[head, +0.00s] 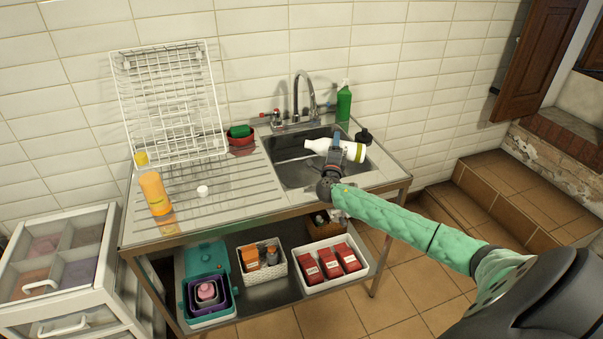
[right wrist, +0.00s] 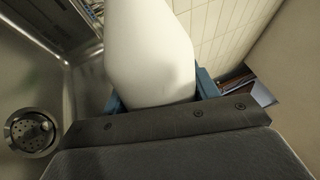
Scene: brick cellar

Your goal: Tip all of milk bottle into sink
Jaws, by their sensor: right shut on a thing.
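The white milk bottle (head: 350,151) lies tilted nearly on its side over the right part of the sink (head: 282,172) in the head view. Its narrow end points left over the basin. My right gripper (head: 335,150) is shut around the bottle. The bottle's white body (right wrist: 150,50) fills the middle of the right wrist view, between blue fingers. The sink's drain (right wrist: 32,132) shows at the left there. No stream of milk is visible, and the bottle's mouth is too small to make out. My left gripper is not in view.
A chrome faucet (head: 305,97) stands behind the basin.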

